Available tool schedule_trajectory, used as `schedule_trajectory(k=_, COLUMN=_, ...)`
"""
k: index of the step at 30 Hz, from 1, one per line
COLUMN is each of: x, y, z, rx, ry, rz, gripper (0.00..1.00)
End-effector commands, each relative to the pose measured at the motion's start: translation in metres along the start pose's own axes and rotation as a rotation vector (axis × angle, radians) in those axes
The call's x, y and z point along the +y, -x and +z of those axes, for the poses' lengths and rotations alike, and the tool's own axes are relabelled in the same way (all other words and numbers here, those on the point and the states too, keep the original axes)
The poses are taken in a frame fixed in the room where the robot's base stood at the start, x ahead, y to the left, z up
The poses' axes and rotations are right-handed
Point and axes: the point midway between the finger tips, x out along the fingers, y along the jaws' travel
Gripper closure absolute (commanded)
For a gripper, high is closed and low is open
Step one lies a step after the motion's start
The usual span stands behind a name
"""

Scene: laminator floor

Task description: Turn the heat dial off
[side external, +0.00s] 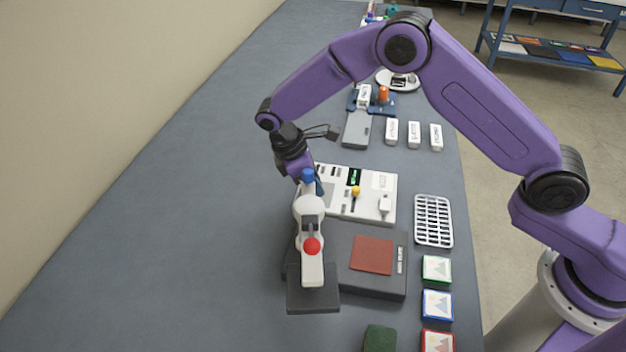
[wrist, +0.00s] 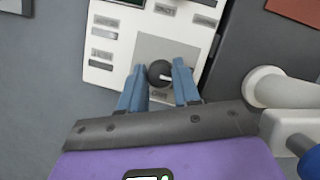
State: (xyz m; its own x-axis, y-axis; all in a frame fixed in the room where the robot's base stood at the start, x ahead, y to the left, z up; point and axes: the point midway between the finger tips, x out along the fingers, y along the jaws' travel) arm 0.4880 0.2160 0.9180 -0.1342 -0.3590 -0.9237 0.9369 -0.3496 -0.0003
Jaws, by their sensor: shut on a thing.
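The heat dial (wrist: 159,73) is a round black knob with a white pointer mark, on a grey square of the white control panel (wrist: 112,45). In the wrist view the pointer mark points to the right; the small lettering around the dial is too blurred to read surely. My gripper (wrist: 161,70) has its two blue fingers on either side of the dial, shut on it. In the side view the control panel (side external: 345,207) lies flat on the bench, and my gripper (side external: 319,187) is at its left end. The dial is hidden there behind the gripper and a press.
A white press (side external: 309,225) with a blue knob and red button stands close in front of my gripper. A dark grey unit with a red-brown pad (side external: 372,255) lies beside it. The panel has a yellow-knobbed lever (side external: 355,191). The bench to the left (side external: 190,210) is clear.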

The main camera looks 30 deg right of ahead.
Motion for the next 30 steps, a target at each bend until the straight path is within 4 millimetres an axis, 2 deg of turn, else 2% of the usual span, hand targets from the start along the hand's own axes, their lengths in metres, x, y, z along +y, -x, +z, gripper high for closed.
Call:
schedule_trajectory(k=9, x=-0.0003, y=0.0001, z=-0.0007, rx=0.003, ry=0.08, rz=0.036, gripper=0.99)
schedule_trajectory(k=23, x=-0.0004, y=0.0, z=-0.0009, rx=0.003, ry=0.089, rz=0.039, gripper=0.99)
schedule_trajectory(k=24, x=-0.0004, y=0.0, z=-0.001, rx=0.003, ry=0.088, rz=0.039, gripper=0.55)
schedule_trajectory(k=25, x=-0.0004, y=0.0, z=-0.0009, rx=0.003, ry=0.088, rz=0.039, gripper=0.46)
schedule_trajectory(k=30, x=-0.0006, y=0.0, z=-0.0006, rx=0.002, ry=0.088, rz=0.038, gripper=0.45)
